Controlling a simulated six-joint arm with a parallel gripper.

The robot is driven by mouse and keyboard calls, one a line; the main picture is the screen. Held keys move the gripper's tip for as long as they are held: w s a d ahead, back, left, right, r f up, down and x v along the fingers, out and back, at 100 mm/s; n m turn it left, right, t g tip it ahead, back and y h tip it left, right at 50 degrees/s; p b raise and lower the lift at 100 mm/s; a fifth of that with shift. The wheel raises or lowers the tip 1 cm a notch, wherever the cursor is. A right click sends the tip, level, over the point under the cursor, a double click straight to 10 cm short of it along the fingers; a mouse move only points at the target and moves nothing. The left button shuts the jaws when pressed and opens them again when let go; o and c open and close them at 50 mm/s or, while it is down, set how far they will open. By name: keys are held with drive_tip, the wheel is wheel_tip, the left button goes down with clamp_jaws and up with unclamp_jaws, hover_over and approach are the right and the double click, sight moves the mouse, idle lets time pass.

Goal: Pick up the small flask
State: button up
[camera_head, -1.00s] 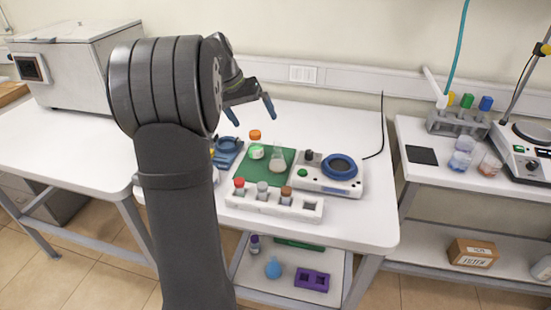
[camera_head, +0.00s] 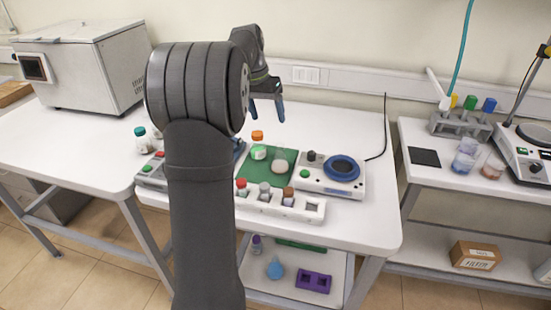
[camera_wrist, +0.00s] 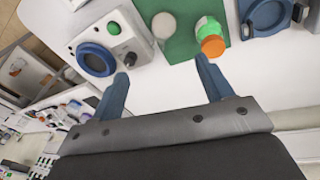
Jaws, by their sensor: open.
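The small flask (camera_head: 279,161) is clear glass with pale contents and stands on a green mat (camera_head: 259,174) on the middle table.
A bottle with an orange cap (camera_head: 257,140) stands close left of the flask. A device with a blue ring (camera_head: 342,168) is on the right. A white rack (camera_head: 312,208) with several capped vials is in front. My arm hides part of the table's left side.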

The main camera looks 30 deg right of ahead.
sight(280, 155)
drive_tip(key=s+d+m+y, duration=0.1)
drive_tip(key=d+m+y, duration=0.1)
drive_tip(key=d+m, duration=0.15)
drive_tip(key=shift+n+t, duration=0.35)
drive_tip(key=shift+t, duration=0.15)
drive_tip(key=f, duration=1.6)
drive_tip(key=shift+d+f, duration=0.3)
drive_tip(key=shift+f, duration=0.1)
drive_tip(key=c, duration=1.1)
drive_tip(key=shift+r, duration=0.15)
